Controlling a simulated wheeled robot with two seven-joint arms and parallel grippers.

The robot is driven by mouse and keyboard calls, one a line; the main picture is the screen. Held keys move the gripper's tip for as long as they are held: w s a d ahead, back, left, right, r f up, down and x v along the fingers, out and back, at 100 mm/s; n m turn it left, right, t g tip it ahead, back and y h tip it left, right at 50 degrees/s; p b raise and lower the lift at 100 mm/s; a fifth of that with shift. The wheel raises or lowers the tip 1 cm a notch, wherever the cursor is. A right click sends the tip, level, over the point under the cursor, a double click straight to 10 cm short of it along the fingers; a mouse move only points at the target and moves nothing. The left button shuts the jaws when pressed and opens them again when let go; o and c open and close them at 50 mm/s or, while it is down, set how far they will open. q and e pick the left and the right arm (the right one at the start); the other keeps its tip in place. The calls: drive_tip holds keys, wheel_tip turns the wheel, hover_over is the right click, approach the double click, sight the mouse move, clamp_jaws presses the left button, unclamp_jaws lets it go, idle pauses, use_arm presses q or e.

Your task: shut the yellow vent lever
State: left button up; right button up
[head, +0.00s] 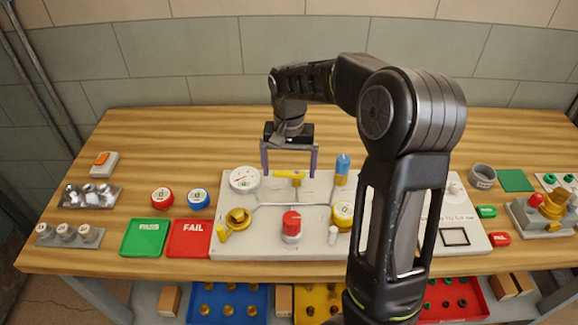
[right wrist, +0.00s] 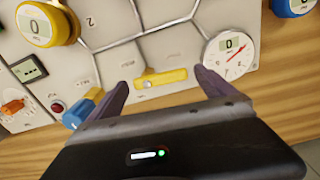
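The yellow vent lever (head: 289,174) is on the grey pipe panel, near its back edge. It lies left to right, crosswise to the grey pipe line that meets it. The lever also shows in the right wrist view (right wrist: 163,77). My right gripper (head: 289,172) is open above the lever, its two fingers apart to the left and right of the lever's ends. In the right wrist view the fingertips (right wrist: 159,81) stand either side of the lever, with gaps; I see no contact. My left gripper is not in view.
A white dial gauge (head: 244,180) stands left of the lever and a blue-topped yellow valve (head: 342,168) right of it. A red knob (head: 291,224) and a yellow gauge (head: 343,214) stand in front. My right arm hides part of the panel's right side.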

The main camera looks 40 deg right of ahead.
sight(289, 173)
drive_tip(key=c, duration=1.2)
drive_tip(key=shift+s+a+n, duration=0.1)
drive_tip(key=shift+n, duration=0.5)
drive_tip(key=o, duration=1.3)
drive_tip(key=shift+o, duration=0.2)
wheel_tip(289, 173, up, 8)
drive_tip(key=shift+f+b, duration=0.1)
drive_tip(key=shift+b, duration=0.45)
